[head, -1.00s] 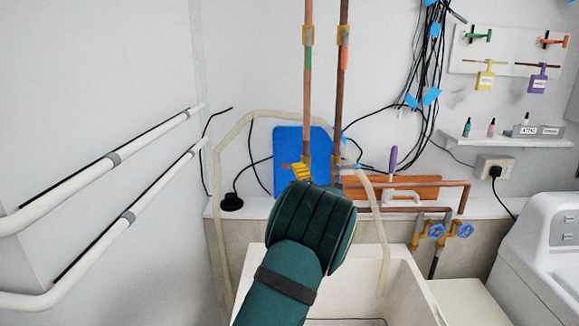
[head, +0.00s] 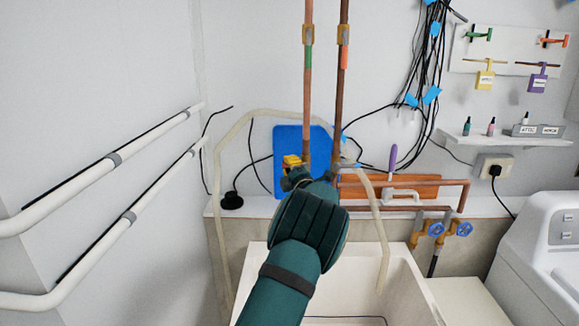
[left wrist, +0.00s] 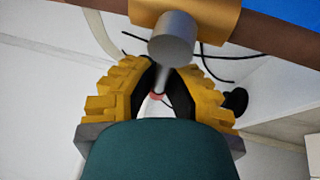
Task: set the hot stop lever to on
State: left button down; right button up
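Two vertical copper pipes come down to the back ledge in the head view: the left one with a green band (head: 308,58), the right one with an orange band (head: 344,60). My left gripper (head: 292,161) is at their lower ends, and my wrist hides part of the fittings. In the left wrist view, a grey stem (left wrist: 172,40) projects from a brass fitting (left wrist: 221,14) on a copper pipe. A thin grey lever with a reddish end (left wrist: 156,95) runs between the spread yellow fingers of the left gripper (left wrist: 168,72). Contact is unclear. My right gripper is out of view.
A white sink (head: 400,285) lies below, with a pale hose (head: 222,215) looping over it. A blue board (head: 262,160) leans behind the pipes. Horizontal copper pipes and blue-handled taps (head: 436,229) are at the right. Black cables (head: 425,75) hang above.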

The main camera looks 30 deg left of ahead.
pick_arm(q)
jog(key=shift+r+m+b, duration=0.15)
jog(key=shift+m+b, duration=0.35)
jog(key=shift+b, duration=0.25)
jog(key=m+t+b, duration=0.1)
jog(key=r+m+t+b, duration=0.1)
jog(key=m+b, duration=0.1)
jog(key=shift+d+m, duration=0.1)
jog(key=shift+m, duration=0.2)
jog(key=shift+w+d+r+m+t+b, duration=0.15)
jog(key=shift+r+m+t+b, duration=0.3)
jog(key=shift+m+b, duration=0.4)
jog(key=shift+w+d+r+m+t+h+b, duration=0.1)
jog(key=shift+r+m+t+h+b, duration=0.15)
jog(key=shift+m+t+b, duration=0.35)
jog(key=shift+d+r+m+t+h+b, duration=0.15)
jog(key=shift+m+h+b, duration=0.2)
jog(key=shift+m, duration=0.5)
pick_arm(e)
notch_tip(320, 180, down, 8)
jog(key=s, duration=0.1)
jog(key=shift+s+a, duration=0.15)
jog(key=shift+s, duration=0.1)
pick_arm(q)
jog(key=c, duration=1)
grip_release()
